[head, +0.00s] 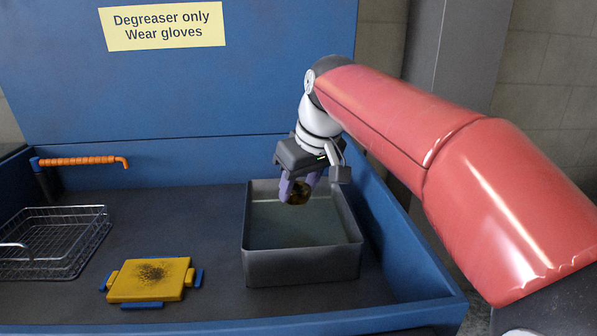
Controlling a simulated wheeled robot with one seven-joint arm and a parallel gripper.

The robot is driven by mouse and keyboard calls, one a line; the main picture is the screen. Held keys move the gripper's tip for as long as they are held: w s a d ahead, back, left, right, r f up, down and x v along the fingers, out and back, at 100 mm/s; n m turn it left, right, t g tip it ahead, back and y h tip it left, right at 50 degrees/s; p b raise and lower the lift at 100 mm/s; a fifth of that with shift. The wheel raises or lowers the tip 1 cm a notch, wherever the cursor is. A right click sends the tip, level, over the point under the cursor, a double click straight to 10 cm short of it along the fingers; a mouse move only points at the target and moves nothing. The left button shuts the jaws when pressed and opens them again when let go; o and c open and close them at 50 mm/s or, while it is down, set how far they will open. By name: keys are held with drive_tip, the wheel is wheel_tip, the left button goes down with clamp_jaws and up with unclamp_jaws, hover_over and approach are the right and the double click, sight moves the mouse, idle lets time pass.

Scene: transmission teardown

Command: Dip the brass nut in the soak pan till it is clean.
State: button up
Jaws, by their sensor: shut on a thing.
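My gripper (298,190) is shut on the brass nut (299,193). The nut looks dark brown and brassy, partly hidden by the purple fingers. It hangs above the soak pan (302,268), inside the outline of its rim in the head view. The pan is a grey rectangular tub with greyish-green liquid in it. The nut appears above the liquid, but its exact height is hard to tell. Dark patches show on the nut; how dirty it is cannot be told at this size.
A yellow pad (126,283) with a dark smudge lies left of the pan in blue holders. A wire basket (87,243) stands at the far left. An orange spout (85,161) sticks out behind. Blue walls (400,260) edge the basin; its floor between pad and pan is clear.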

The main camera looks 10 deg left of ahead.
sight(303, 202)
wheel_tip(303, 202, down, 6)
drive_tip(key=shift+f+b, duration=1.35)
drive_tip(key=shift+f, duration=0.05)
drive_tip(key=shift+r, duration=0.15)
idle(3.4)
wheel_tip(303, 202, up, 3)
drive_tip(key=p, duration=0.2)
drive_tip(key=shift+p, duration=0.3)
drive_tip(key=shift+r, duration=3.9)
